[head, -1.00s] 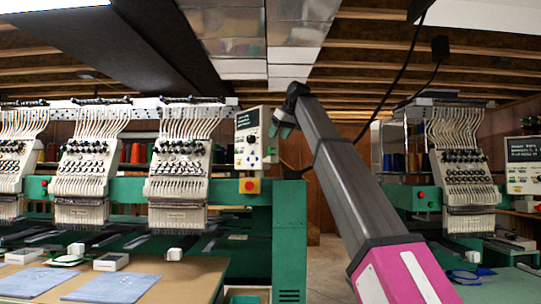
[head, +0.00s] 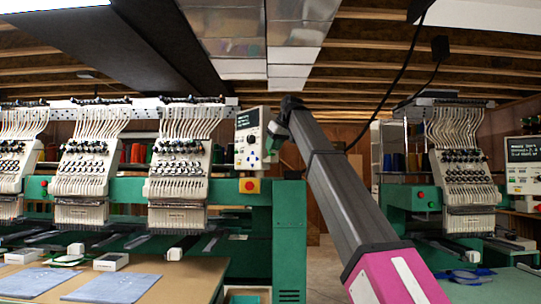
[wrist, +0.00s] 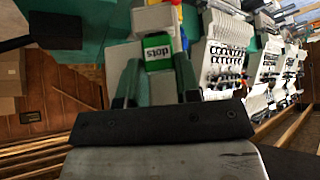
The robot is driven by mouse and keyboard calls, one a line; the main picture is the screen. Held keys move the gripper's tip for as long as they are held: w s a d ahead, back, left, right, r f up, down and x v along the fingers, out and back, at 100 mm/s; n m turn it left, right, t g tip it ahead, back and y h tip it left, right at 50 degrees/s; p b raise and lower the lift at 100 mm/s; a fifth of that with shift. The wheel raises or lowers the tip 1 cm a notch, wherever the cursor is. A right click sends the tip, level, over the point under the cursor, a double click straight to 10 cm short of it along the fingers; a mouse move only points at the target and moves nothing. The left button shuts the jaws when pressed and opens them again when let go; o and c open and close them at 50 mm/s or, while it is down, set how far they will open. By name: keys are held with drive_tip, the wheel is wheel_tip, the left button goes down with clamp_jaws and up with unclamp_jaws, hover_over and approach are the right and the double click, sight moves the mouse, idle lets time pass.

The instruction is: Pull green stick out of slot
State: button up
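The green stick (wrist: 158,52), with a white "dots" label, shows in the wrist view between the two fingers of my gripper (wrist: 156,68). The fingers stand apart on either side of it, with a narrow gap visible. Its far end meets a pale casing (wrist: 153,20); the slot itself is hidden. In the head view, my gripper (head: 272,140) is at the right side of the control panel (head: 249,139). The stick is too small and covered to make out clearly there.
A green machine cabinet (head: 289,240) stands under my gripper. Embroidery heads (head: 177,180) line the left, and another machine (head: 463,180) stands right. A dark cable (head: 392,85) hangs near my arm.

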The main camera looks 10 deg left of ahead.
drive_tip(key=shift+r, duration=1.65)
drive_tip(key=shift+r, duration=2)
